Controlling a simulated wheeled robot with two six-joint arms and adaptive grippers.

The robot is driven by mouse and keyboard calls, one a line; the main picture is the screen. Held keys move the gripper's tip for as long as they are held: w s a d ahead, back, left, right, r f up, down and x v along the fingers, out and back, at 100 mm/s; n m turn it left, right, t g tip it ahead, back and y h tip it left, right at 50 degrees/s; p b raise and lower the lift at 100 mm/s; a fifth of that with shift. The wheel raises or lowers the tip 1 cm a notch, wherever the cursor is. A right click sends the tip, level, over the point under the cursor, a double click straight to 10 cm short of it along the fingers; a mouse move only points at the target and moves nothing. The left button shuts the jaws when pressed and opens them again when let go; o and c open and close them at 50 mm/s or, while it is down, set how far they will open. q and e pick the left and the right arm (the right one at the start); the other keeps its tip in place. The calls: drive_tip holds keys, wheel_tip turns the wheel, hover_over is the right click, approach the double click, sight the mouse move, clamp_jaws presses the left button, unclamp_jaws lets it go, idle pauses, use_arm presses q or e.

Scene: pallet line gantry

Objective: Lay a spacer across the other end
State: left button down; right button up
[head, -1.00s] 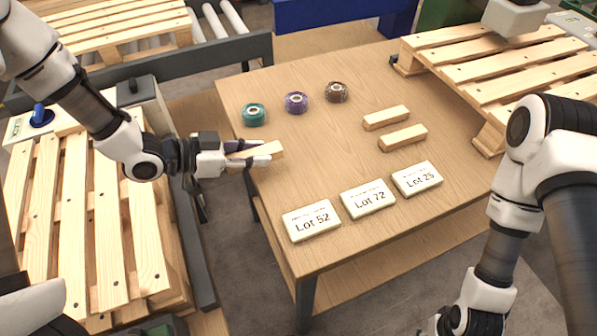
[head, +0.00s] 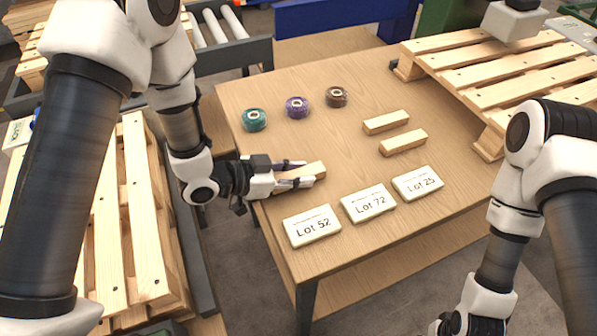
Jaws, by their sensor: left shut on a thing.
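My left gripper (head: 292,176) is shut on a wooden spacer (head: 308,172), a short pale block, over the left part of the table behind the Lot 52 card. I cannot tell whether the held spacer touches the table. Two more spacers lie on the table, one farther back (head: 386,121) and one nearer (head: 403,142). A slatted pallet (head: 500,72) stands at the right back of the table. Another pallet (head: 125,235) is at the left, partly hidden by my left arm. My right arm is at the right; its gripper is at the bottom edge, its fingers out of view.
The wooden table (head: 340,150) holds teal (head: 254,119), purple (head: 297,107) and brown (head: 336,96) tape rolls along its back. Cards Lot 52 (head: 312,226), Lot 72 (head: 369,203) and Lot 25 (head: 417,183) lie along the front. A grey block (head: 512,20) hangs over the right pallet.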

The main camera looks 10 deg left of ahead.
use_arm(q)
drive_tip(key=shift+d+f, duration=0.1)
drive_tip(key=shift+f, duration=0.15)
drive_tip(key=c, duration=0.9)
unclamp_jaws()
drive_tip(key=shift+o, duration=0.2)
